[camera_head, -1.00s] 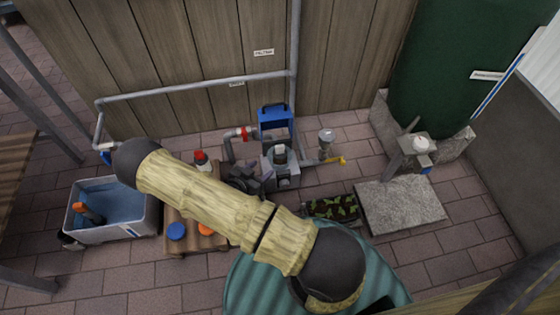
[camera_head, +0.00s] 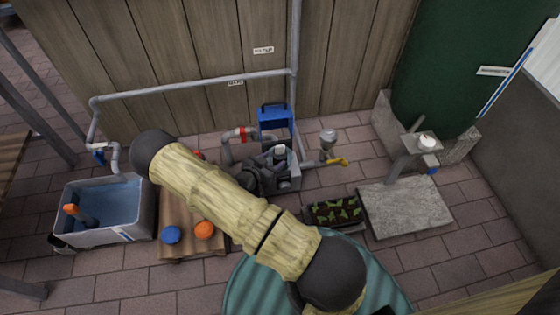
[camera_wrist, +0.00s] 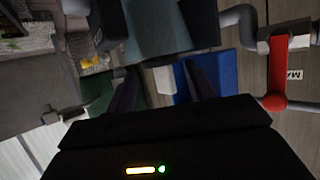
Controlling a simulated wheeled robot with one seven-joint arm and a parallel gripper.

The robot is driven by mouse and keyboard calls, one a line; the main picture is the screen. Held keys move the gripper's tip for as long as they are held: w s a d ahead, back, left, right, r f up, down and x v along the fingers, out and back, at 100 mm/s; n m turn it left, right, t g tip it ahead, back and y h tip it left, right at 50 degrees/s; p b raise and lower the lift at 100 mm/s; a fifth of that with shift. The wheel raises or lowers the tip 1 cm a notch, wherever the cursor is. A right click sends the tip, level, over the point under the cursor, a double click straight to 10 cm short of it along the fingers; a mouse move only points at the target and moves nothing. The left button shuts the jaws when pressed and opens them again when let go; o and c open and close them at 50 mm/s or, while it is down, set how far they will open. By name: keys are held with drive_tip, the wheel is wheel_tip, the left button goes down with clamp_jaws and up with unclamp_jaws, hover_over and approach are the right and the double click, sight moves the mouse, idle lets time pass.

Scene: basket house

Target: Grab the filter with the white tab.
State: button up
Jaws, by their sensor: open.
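A small white tab (camera_wrist: 163,79) shows between my two fingers in the wrist view, below a grey-teal block (camera_wrist: 155,30). In the head view a white top (camera_head: 280,151) stands up from the grey pump housing (camera_head: 289,183); it looks like the same tab. The filter body below it is mostly hidden. My gripper (camera_wrist: 160,70) is open, its dark fingers either side of the white tab in the picture. I cannot tell whether they touch it. In the head view my gripper (camera_head: 248,178) is a dark shape just left of the housing, partly behind my arm.
A blue box (camera_head: 275,118) stands behind the housing, beside pipes with a red valve (camera_head: 244,134). A funnel (camera_head: 327,138) and yellow tap (camera_head: 337,161) are to the right. A water tub (camera_head: 145,222) and wooden stand (camera_head: 185,250) are left. Paving (camera_head: 450,280) is clear at right.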

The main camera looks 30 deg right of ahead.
sight(277, 157)
drive_tip(key=b+x, duration=0.2)
drive_tip(key=x, duration=0.1)
drive_tip(key=shift+f, duration=0.3)
drive_tip(key=shift+w+d+r, duration=0.1)
drive_tip(key=shift+d, duration=0.05)
drive_tip(key=c, duration=0.7)
drive_tip(key=shift+o, duration=0.2)
wheel_tip(277, 157, up, 10)
drive_tip(key=p, duration=0.6)
